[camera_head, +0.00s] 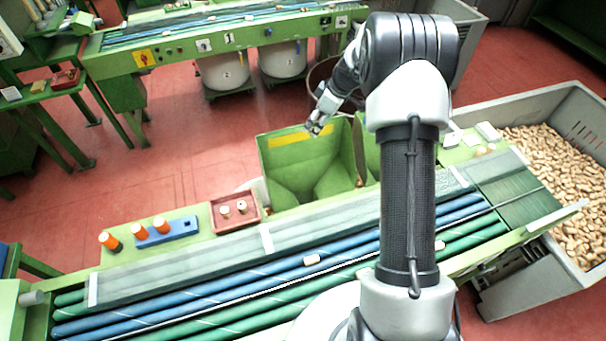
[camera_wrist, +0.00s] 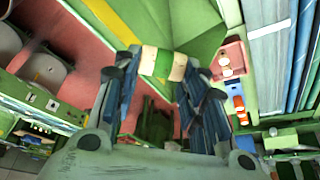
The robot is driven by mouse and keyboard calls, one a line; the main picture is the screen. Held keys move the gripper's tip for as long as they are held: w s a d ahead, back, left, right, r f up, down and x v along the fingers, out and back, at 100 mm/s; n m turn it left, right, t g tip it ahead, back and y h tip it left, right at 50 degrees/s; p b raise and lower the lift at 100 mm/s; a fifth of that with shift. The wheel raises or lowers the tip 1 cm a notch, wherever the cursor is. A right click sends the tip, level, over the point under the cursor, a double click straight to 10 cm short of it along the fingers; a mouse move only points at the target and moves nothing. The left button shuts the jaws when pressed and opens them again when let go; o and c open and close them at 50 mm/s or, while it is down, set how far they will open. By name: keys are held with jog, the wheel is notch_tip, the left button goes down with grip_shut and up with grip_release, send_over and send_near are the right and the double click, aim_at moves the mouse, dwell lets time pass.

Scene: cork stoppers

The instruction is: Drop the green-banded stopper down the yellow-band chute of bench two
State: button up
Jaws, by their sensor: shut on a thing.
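My gripper (camera_head: 315,124) is above the green chute with the yellow band (camera_head: 300,138), near its back edge. In the wrist view my gripper (camera_wrist: 162,66) is shut on a cork stopper with a green band (camera_wrist: 163,63), held crosswise between the fingertips. The stopper is hard to make out in the head view. The chute's open hopper (camera_head: 290,178) lies under and in front of the gripper. In the wrist view the yellow band (camera_wrist: 112,20) shows at upper left and the green hopper wall (camera_wrist: 190,25) lies behind the stopper.
A second green hopper is partly hidden behind my arm. A red tray (camera_head: 249,222) with two stoppers and a blue holder (camera_head: 166,233) stand to the left. Blue and green rollers (camera_head: 310,268) run along the near bench. A bin of corks (camera_head: 560,190) is at right.

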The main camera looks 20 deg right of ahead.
jog(key=shift+f, duration=2.25)
jog(key=o, duration=0.8)
jog(key=shift+c, duration=0.2)
jog(key=shift+r, duration=0.1)
jog(key=v, duration=1.2)
jog(key=shift+a, duration=0.1)
